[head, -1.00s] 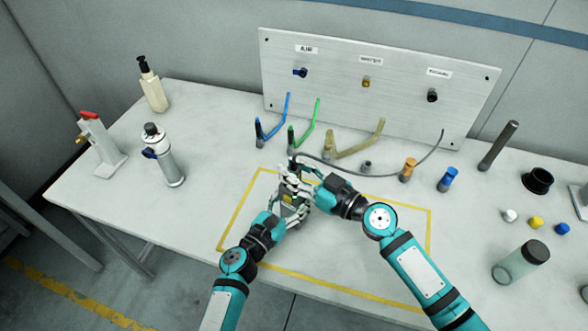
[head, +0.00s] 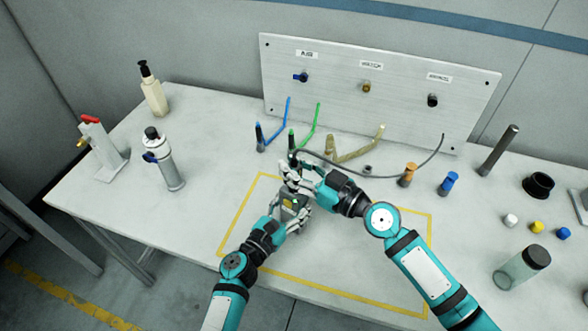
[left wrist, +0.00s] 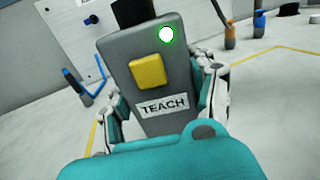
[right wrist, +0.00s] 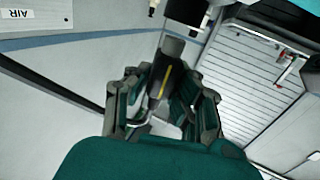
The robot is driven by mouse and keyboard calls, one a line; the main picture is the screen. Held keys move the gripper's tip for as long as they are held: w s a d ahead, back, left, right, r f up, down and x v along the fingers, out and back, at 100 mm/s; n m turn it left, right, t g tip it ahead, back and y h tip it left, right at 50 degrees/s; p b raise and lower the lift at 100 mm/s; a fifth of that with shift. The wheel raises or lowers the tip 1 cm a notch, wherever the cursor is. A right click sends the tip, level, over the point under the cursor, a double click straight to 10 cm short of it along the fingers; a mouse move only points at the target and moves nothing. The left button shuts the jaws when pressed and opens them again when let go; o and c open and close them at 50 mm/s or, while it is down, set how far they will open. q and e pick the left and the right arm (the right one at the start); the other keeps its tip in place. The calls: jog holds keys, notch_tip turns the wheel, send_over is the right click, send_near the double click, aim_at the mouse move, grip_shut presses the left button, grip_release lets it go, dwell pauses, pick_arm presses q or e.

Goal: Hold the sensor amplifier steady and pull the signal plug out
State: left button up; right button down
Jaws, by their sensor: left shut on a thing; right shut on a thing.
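The sensor amplifier (head: 291,204) is a grey box held upright over the table. In the left wrist view the amplifier (left wrist: 150,97) shows a yellow button, a TEACH label and a lit green lamp. My left gripper (head: 295,210) is shut around its sides. My right gripper (head: 296,177) is shut on the dark signal plug (head: 293,160) just above the amplifier. The plug, with a yellow stripe, also shows between the fingers in the right wrist view (right wrist: 167,80). A dark cable (head: 427,158) runs from it to the right. The fingers hide whether plug and socket still touch.
A metal panel (head: 400,112) with labelled ports stands behind. Blue (head: 277,125), green (head: 309,130) and beige (head: 355,147) hoses stand before it. A grey canister (head: 168,170) stands left. Caps and a jar (head: 522,265) are right. The yellow-outlined area is mostly clear.

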jog(key=shift+r, duration=1.15)
pick_arm(q)
jog(key=o, duration=1.5)
jog(key=shift+c, duration=0.2)
